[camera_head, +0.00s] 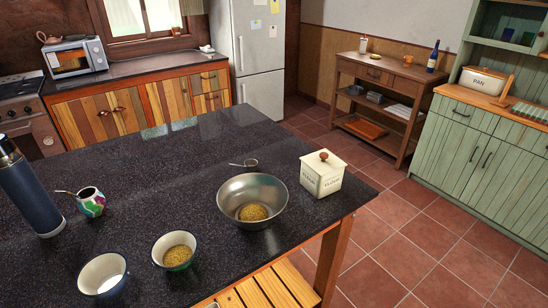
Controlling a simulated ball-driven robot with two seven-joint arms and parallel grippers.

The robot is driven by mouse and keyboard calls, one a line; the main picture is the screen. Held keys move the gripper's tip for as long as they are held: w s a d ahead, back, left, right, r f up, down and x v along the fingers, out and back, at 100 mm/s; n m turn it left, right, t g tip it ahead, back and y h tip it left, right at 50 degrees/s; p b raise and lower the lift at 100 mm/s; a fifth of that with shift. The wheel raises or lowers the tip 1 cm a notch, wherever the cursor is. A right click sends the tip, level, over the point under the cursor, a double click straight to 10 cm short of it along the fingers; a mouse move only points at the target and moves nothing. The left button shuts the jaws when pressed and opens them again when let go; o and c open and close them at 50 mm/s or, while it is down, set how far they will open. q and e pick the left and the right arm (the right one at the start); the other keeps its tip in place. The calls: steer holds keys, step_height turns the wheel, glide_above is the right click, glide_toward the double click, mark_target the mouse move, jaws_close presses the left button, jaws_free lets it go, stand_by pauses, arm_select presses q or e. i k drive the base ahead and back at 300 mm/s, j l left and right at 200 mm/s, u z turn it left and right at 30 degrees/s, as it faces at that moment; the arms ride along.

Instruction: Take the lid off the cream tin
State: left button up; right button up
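The cream tin (321,181) stands upright at the right edge of the dark stone island, just right of a steel bowl. It is a square cream box with dark lettering on its front. Its lid (322,160) sits on top and has a round brown knob (323,155). Neither of my grippers shows in the head view.
The steel bowl (252,201) with yellow-brown grain stands close beside the tin. Two enamel bowls (174,250), a mate gourd (91,202) and a blue flask (30,190) stand left. The island's (190,145) back middle is clear.

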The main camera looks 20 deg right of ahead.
mark_target(323, 162)
steer(key=l+u, duration=0.95)
steer(key=l, duration=0.2)
